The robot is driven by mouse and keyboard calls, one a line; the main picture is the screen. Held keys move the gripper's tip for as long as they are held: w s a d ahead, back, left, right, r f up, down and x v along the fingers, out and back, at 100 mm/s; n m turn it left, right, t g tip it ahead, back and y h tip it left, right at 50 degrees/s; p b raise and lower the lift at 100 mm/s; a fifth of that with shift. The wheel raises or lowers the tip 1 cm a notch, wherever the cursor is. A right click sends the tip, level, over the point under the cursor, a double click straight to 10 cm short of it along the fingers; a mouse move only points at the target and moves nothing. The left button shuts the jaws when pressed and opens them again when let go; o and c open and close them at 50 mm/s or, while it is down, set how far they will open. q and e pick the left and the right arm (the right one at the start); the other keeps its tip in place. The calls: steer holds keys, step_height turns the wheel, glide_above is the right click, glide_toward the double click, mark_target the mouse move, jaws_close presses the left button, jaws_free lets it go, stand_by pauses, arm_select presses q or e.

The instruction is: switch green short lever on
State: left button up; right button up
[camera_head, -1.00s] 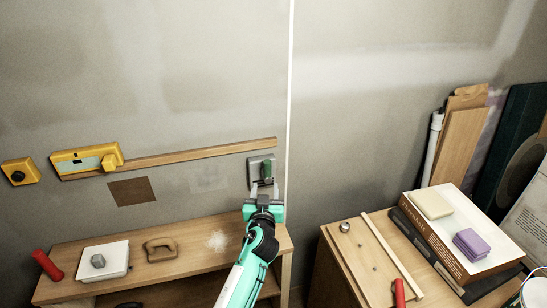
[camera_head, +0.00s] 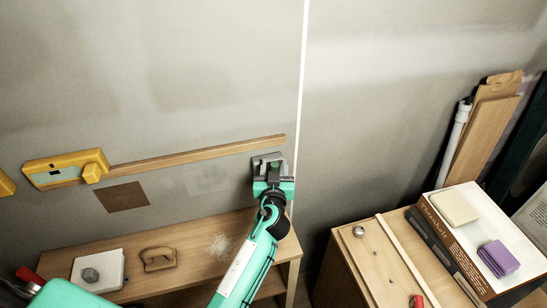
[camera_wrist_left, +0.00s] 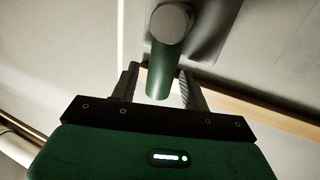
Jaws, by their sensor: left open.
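The green short lever (camera_head: 274,165) is on a grey plate on the wall, and my left gripper partly hides it in the head view. In the left wrist view the lever (camera_wrist_left: 168,65) shows as a green cylinder below a round grey cap. Its free end lies between the two fingers of my left gripper. My left gripper (camera_head: 271,172) is open at the wall plate, with a finger on either side of the lever. I cannot tell whether either finger touches it. My right gripper is not in view.
A yellow box (camera_head: 66,169) and a wooden strip (camera_head: 195,155) are on the wall to the left. A cabinet with books (camera_head: 455,240) stands at right.

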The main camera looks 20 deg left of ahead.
arm_select(q)
steer(key=shift+d+r, duration=0.1)
steer(key=shift+r, duration=0.05)
jaws_close()
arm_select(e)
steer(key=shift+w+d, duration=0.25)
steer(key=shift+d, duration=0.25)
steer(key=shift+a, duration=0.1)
